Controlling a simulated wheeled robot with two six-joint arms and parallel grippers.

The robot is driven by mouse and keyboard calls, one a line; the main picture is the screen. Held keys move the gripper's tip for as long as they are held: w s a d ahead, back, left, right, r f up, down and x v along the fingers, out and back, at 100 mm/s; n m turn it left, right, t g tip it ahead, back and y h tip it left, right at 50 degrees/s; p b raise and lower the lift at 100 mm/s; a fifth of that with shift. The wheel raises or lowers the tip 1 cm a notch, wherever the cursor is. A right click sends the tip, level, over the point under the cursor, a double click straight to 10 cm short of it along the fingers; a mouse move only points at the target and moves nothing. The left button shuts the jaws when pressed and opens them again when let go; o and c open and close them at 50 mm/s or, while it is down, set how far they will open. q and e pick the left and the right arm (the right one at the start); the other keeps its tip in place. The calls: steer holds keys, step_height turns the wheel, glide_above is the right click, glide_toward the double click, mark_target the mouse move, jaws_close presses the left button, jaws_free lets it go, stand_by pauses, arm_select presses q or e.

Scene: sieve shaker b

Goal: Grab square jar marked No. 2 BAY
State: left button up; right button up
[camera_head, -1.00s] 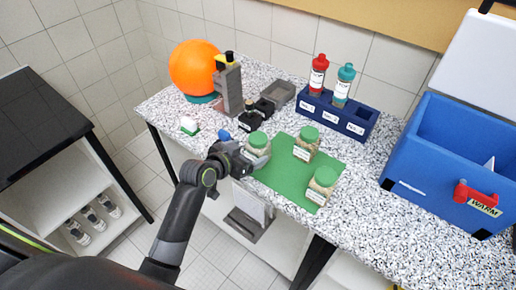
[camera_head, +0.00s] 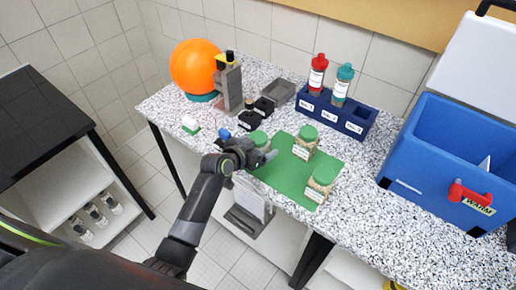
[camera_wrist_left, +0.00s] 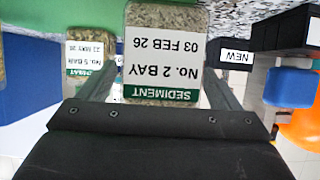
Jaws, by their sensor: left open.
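The square jar marked No. 2 BAY (camera_wrist_left: 162,60) fills the middle of the left wrist view, upside down there. It holds a grainy sediment and carries a white label with a green SEDIMENT band. My left gripper (camera_head: 266,157) is open at this jar. In the left wrist view its fingers (camera_wrist_left: 158,92) stand on both sides of the jar, with no clear sign of gripping. My right gripper is out of view.
A dark blue rack (camera_head: 335,116) holds a red and a teal bottle. A blue cooler box (camera_head: 440,165) is at right, an orange ball (camera_head: 194,66) at left.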

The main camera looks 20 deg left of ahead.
arm_select(q)
steer(key=c, duration=1.4)
steer(key=shift+o, duration=0.2)
steer(key=shift+r, duration=0.1)
